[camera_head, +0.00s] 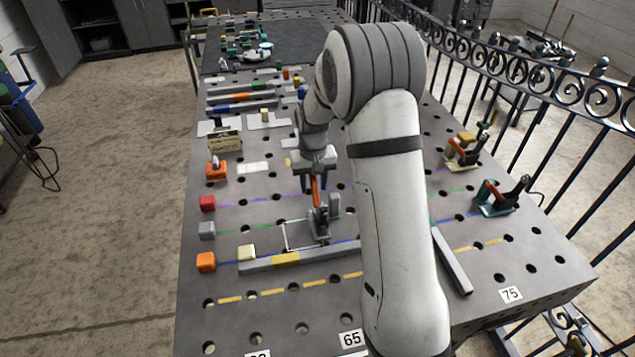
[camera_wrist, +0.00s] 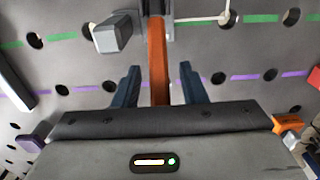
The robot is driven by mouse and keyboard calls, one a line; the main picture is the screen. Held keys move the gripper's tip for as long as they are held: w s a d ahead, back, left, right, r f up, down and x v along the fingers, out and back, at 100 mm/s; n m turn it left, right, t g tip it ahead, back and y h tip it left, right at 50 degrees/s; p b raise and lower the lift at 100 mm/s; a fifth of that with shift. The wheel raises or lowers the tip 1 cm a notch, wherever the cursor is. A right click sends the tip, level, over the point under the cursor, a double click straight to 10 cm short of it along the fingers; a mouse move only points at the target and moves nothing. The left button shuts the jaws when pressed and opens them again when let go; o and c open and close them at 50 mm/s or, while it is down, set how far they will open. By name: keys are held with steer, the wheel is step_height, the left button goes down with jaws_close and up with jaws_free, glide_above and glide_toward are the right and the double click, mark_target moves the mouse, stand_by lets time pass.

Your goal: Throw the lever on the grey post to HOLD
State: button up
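The grey post (camera_head: 320,226) stands on the perforated table, partly hidden by my arm. Its orange lever (camera_head: 316,190) rises from it toward my gripper (camera_head: 316,183). In the wrist view the orange lever (camera_wrist: 158,62) runs between the two dark blue fingers of my gripper (camera_wrist: 160,72). The fingers are apart, with a visible gap on each side of the lever. A light grey block (camera_wrist: 112,33) sits beside the lever's far end. I cannot read any HOLD mark in either view.
A grey bar with a yellow section (camera_head: 286,259) lies in front of the post. Red (camera_head: 207,203), grey (camera_head: 207,230) and orange (camera_head: 206,262) blocks line the left edge. A green-based lever device (camera_head: 497,198) and a tan one (camera_head: 463,152) stand at right, near the black railing (camera_head: 520,70).

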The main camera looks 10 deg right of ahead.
steer(key=shift+f, duration=0.45)
steer(key=shift+c, duration=0.4)
jaws_close()
